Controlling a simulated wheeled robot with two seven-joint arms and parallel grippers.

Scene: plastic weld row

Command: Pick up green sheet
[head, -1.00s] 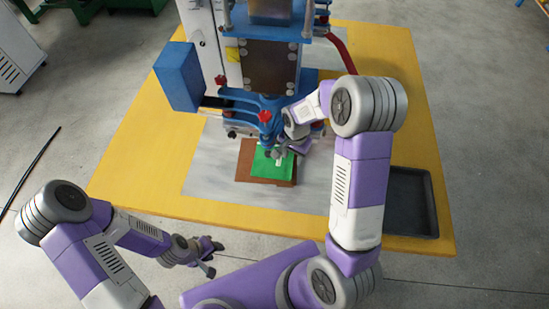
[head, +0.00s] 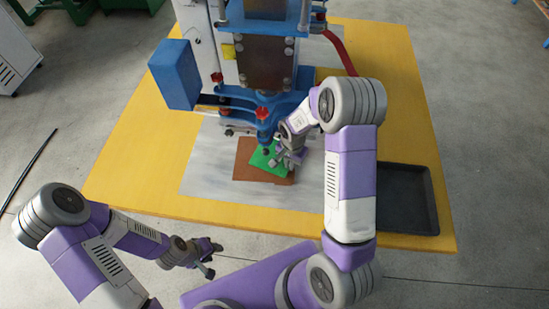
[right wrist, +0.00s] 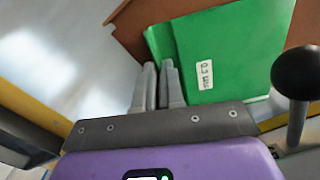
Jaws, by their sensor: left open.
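The green sheet (head: 268,157) is over the brown board (head: 247,171) in front of the blue press, turned askew to it. In the right wrist view the green sheet (right wrist: 235,50) carries a white label that seems to read 0.5, and a second green edge shows along its left. My right gripper (head: 279,160) is at the sheet's right side. In the right wrist view its fingers (right wrist: 158,85) are close together at the sheet's edge, with the sheet seemingly between them. I cannot tell how high the sheet is. My left gripper (head: 210,258) is open and empty, off the table's front edge.
The blue and white press (head: 270,100) with red knobs stands right behind the sheet. A grey mat (head: 208,170) lies under the board on the yellow table (head: 130,170). An empty black tray (head: 410,200) is at the right. The table's left part is clear.

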